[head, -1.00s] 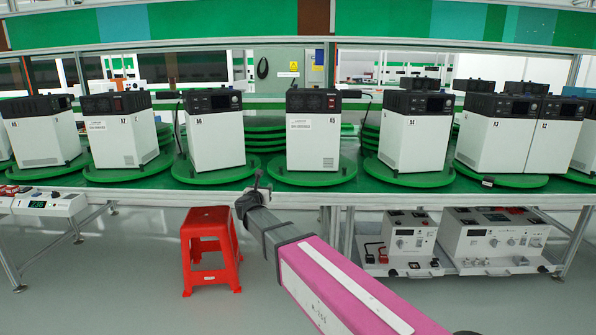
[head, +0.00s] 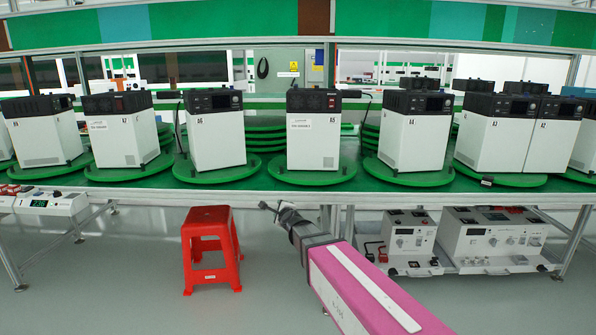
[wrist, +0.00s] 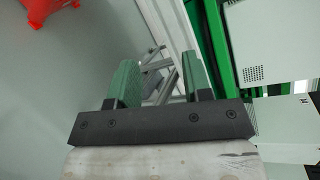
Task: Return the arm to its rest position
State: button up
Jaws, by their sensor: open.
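My gripper (head: 270,209) is at the end of my pink-covered arm, just in front of and a little below the front edge of the green-topped line (head: 262,190). In the wrist view my gripper (wrist: 155,85) shows two green finger pads set well apart, with nothing between them. It is open and empty. Beyond the fingers, the wrist view shows grey floor and the metal frame of the line.
White units with black tops, such as A5 (head: 314,140) and A6 (head: 214,135), stand on green turntables along the line. A red stool (head: 211,245) is on the floor at left. White instruments (head: 490,238) sit on the lower shelf at right.

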jog(key=s+d+f+n+g+h, duration=0.2)
jog(key=s+d+f+n+g, duration=0.5)
jog(key=s+d, duration=0.6)
jog(key=s+d+f+n+g+h, duration=0.3)
jog(key=s+d+f+n+g, duration=0.4)
jog(key=s+d+f+n, duration=0.4)
jog(key=shift+s+d+f+n+g, duration=0.3)
jog(key=shift+s+d+g, duration=0.1)
jog(key=shift+s+d, duration=0.6)
jog(key=shift+w, duration=0.15)
